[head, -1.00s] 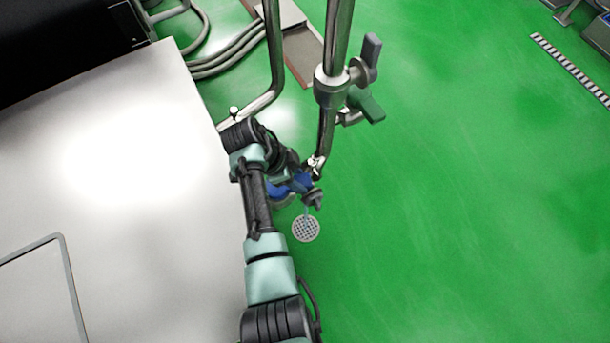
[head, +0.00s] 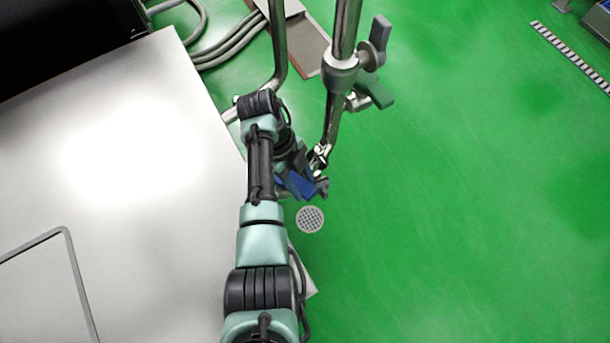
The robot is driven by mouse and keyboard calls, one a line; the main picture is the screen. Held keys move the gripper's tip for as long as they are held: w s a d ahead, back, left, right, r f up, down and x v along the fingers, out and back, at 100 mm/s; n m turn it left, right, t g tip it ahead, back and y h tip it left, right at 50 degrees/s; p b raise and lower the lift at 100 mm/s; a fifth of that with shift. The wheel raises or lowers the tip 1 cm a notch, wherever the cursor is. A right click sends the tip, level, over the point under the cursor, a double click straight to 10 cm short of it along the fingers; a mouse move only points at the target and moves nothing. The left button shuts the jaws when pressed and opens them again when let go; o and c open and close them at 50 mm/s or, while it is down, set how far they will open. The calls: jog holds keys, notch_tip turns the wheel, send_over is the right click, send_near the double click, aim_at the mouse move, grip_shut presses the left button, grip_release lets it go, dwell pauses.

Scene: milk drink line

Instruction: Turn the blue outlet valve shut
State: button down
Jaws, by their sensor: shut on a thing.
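The blue outlet valve (head: 300,187) is at the lower end of a steel pipe, near the middle of the head view. Its blue handle shows just right of my arm, partly hidden by the wrist. My gripper (head: 308,179) is at this handle and shut on it. The fingers are small and mostly covered by my arm and the handle, so the exact grip cannot be made out.
A pale metal surface (head: 110,190) fills the left. A floor drain (head: 310,219) lies below. The green floor (head: 480,200) at right is clear.

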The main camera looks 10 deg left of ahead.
jog(key=shift+s+a+m+g+y, duration=0.2)
jog(key=shift+s+m+g, duration=0.1)
jog(key=shift+m, duration=0.55)
jog(key=shift+s+a+m+g+y, duration=0.2)
jog(key=shift+s+a+m+g, duration=0.05)
jog(key=shift+m, duration=0.55)
jog(key=shift+s+a+m+g+y, duration=0.2)
jog(key=shift+s+m+g, duration=0.1)
jog(key=shift+m, duration=0.55)
jog(key=shift+c, duration=1.8)
grip_release()
jog(key=p+v, duration=0.3)
jog(key=v, duration=1)
jog(key=shift+s, duration=0.2)
